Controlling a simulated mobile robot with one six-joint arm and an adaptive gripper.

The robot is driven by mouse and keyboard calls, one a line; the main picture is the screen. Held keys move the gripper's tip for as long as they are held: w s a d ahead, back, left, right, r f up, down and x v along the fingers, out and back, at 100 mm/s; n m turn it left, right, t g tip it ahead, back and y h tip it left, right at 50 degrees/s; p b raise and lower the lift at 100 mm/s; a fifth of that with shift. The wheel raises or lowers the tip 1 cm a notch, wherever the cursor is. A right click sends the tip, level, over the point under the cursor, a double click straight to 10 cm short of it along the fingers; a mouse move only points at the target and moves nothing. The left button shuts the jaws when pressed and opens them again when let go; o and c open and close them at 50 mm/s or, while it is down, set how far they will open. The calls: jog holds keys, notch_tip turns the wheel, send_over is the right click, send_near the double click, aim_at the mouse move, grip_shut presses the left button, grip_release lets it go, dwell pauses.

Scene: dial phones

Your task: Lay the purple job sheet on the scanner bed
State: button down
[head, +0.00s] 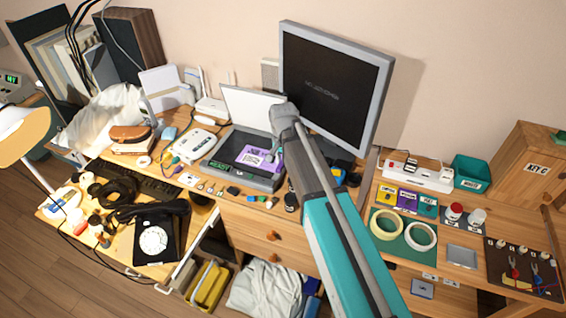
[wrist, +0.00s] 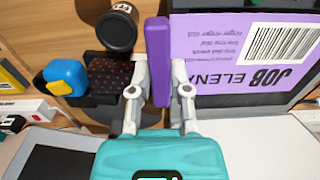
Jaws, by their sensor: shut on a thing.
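The purple job sheet (head: 258,155) is over the dark bed of the scanner (head: 223,150), whose pale lid (head: 250,106) stands open behind it. In the wrist view the sheet (wrist: 235,50) shows a barcode and the upside-down words "JOB ELENA". My gripper (head: 273,156) is at the sheet's right side in the head view. In the wrist view my gripper (wrist: 159,95) is shut on an upright purple tab (wrist: 158,50) beside the sheet's edge. I cannot tell whether the sheet touches the bed or is held just above it.
A monitor (head: 335,88) stands behind my arm, to the right of the lid. A white device (head: 192,146) lies left of the scanner. Small items line the desk's front edge. A black dial phone (head: 157,240) sits at front left. A dark jar (wrist: 117,28) stands close to my gripper.

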jog(key=shift+w+d+f+b, duration=0.1)
jog(key=shift+w+f+b, duration=0.95)
jog(key=shift+w, duration=0.25)
jog(key=shift+w+d+f+b, duration=0.1)
jog(key=shift+w+f+b, duration=0.95)
jog(key=shift+w, duration=0.25)
jog(key=shift+s+f+b, duration=0.15)
jog(key=shift+f+b, duration=0.95)
jog(key=shift+f, duration=0.15)
jog(key=c, duration=0.5)
grip_release()
jog(key=shift+r, duration=0.1)
notch_tip(320, 180, up, 5)
jog(key=p, duration=0.4)
jog(key=shift+f+p, duration=0.2)
jog(key=shift+p, duration=0.2)
jog(key=s+d+r+n+p, duration=0.1)
jog(key=s+d+n, duration=0.1)
jog(key=s+d, duration=0.5)
jog(key=s+d+r+n+p, duration=0.1)
jog(key=s+d+n, duration=0.1)
jog(key=s+d, duration=0.6)
jog(key=s, duration=0.5)
jog(key=shift+s+d+r+n+p, duration=0.2)
jog(key=shift+s+r+n+p, duration=0.1)
jog(key=shift+r+p, duration=0.1)
